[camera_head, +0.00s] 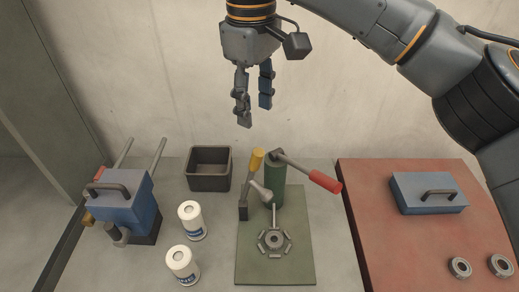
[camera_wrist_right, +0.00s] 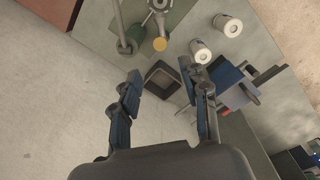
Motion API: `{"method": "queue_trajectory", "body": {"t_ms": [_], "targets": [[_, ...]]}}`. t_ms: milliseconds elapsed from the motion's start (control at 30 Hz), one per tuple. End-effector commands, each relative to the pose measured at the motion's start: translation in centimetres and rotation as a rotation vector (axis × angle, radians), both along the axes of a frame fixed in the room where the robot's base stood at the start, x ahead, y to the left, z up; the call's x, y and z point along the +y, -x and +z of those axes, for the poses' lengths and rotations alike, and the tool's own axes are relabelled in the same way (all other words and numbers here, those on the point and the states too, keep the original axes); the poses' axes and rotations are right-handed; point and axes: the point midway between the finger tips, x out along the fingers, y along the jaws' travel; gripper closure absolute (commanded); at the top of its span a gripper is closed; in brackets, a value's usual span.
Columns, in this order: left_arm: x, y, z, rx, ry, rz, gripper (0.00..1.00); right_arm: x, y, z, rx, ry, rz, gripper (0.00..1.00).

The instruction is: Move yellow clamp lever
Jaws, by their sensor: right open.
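The yellow clamp lever (camera_head: 257,160) stands with its yellow end up on the green plate (camera_head: 251,268), beside a green post (camera_head: 274,186) that has a red-handled lever (camera_head: 323,181). In the right wrist view the yellow end (camera_wrist_right: 160,44) shows beyond the fingers. My right gripper (camera_head: 254,114) is open and empty, pointing down, above and apart from the yellow lever. In the right wrist view its two fingers (camera_wrist_right: 163,88) are spread. My left gripper is in neither view.
A dark open bin (camera_head: 209,187) stands left of the lever. Two white cans (camera_head: 191,221) and a blue machine (camera_head: 127,205) are farther left. A red mat (camera_head: 384,240) at right carries a blue lidded box (camera_head: 428,194) and two metal rings (camera_head: 460,268). A wall stands behind.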

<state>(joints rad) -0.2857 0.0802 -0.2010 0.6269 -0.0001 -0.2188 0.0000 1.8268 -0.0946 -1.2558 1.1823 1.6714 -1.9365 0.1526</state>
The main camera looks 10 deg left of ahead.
Motion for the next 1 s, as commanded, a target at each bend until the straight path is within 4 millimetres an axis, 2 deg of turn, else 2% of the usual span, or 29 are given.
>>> {"method": "queue_trajectory", "body": {"t_ms": [167, 267, 433, 600, 800, 1000], "targets": [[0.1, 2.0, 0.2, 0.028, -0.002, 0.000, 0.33, -0.1, -0.1, -2.0, 0.002, 0.002, 0.000, 0.55], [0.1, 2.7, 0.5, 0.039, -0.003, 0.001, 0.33, -0.2, -0.1, -4.0, 0.003, 0.003, 0.000, 0.55], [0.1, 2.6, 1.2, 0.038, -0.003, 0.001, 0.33, -0.2, -0.2, -7.7, 0.004, 0.003, 0.000, 0.55], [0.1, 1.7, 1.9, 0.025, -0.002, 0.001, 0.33, -0.2, -0.3, -10.8, 0.003, 0.001, 0.001, 0.55], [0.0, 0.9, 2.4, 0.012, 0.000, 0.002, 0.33, -0.2, -0.4, -13.1, 0.002, 0.000, 0.001, 0.55], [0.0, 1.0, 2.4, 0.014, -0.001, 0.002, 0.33, -0.2, -0.4, -13.7, 0.001, -0.001, 0.001, 0.55]]}}
